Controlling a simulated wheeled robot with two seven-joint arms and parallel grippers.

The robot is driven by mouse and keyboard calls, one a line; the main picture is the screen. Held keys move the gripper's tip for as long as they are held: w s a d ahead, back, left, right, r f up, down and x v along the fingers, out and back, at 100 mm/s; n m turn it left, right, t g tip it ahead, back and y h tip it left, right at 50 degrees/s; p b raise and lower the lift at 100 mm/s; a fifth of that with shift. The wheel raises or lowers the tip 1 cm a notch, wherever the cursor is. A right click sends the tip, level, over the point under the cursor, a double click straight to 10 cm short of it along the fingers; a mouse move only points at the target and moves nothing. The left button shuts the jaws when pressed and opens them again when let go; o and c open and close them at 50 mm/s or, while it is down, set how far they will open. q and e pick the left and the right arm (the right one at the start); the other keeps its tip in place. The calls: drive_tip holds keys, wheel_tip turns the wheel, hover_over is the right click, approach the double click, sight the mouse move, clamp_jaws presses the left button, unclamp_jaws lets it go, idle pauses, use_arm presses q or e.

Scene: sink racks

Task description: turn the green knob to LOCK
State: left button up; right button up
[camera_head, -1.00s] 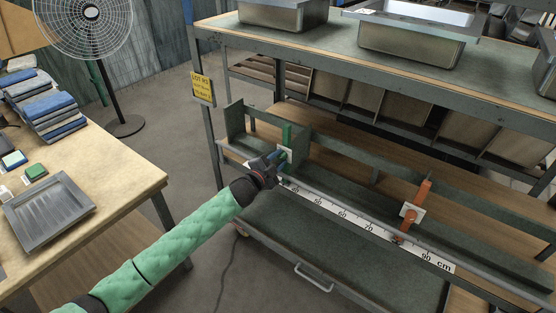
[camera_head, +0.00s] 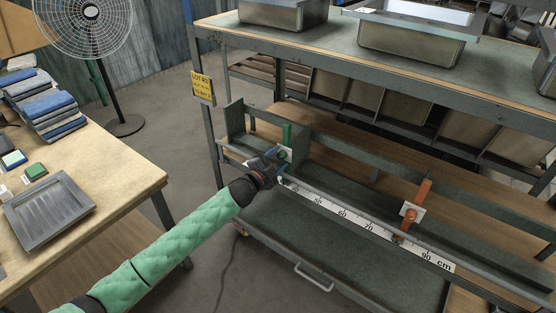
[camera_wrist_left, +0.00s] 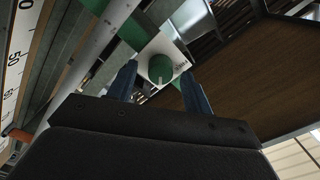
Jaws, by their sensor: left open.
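The green knob (camera_wrist_left: 161,69) is round, with a pale pointer line, on a white plate (camera_wrist_left: 176,51) with small lettering too small to read surely. In the left wrist view it lies beyond and between the two blue fingers of my left gripper (camera_wrist_left: 160,84), which is open, with space on both sides. In the head view my left gripper (camera_head: 278,162) is in front of the white plate (camera_head: 286,153) on the green upright (camera_head: 287,134); the knob itself is mostly hidden there. My right gripper is not in view.
A rail with a centimetre scale (camera_head: 343,215) runs right from the gripper. An orange upright (camera_head: 421,193) with a white plate stands farther along it. The rack's shelf (camera_head: 320,39) with metal bins is above. A table (camera_head: 110,165) with a grey tray stands left.

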use_arm(q)
drive_tip(key=b+v, duration=0.1)
drive_tip(key=v, duration=0.6)
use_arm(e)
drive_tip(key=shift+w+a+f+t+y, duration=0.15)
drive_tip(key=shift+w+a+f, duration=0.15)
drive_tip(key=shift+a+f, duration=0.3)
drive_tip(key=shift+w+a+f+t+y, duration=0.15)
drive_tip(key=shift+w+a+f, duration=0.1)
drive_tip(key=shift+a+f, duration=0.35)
use_arm(q)
drive_tip(key=shift+s+a, duration=0.1)
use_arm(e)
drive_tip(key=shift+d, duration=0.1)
